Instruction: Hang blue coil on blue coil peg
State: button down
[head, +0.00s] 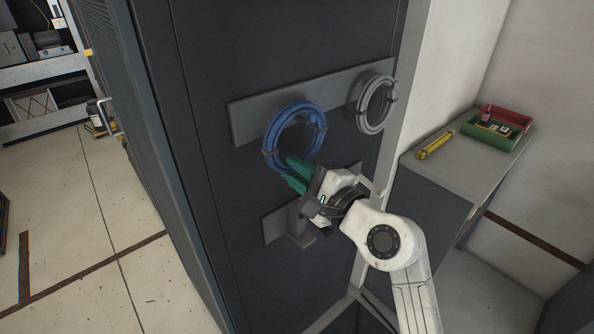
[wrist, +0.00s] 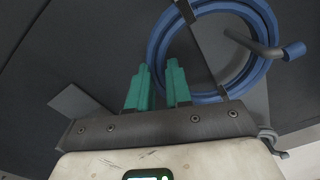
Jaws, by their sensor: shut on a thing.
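The blue coil (head: 269,135) is an upright ring with dark ties, in front of the upper grey bar on the dark rack. My gripper (head: 292,172) has teal fingers, shut on the coil's lower edge. In the wrist view my gripper (wrist: 159,82) has the near edge of the blue coil (wrist: 155,50) between its fingertips. A grey peg with a blue tip (wrist: 293,50) shows there; its stem starts within the ring's opening and crosses in front of the coil's far side. I cannot tell whether the coil rests on the peg. The peg is not clear in the head view.
A grey coil (head: 364,105) hangs to the right on the upper bar (head: 246,122). A lower bar (head: 274,229) with a block sits below my gripper. A side counter (head: 448,178) holds a yellow tool (head: 435,145) and red and green trays (head: 488,136). Floor at left is open.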

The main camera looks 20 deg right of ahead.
jog(key=c, duration=1)
grip_release()
jog(key=shift+o, duration=0.2)
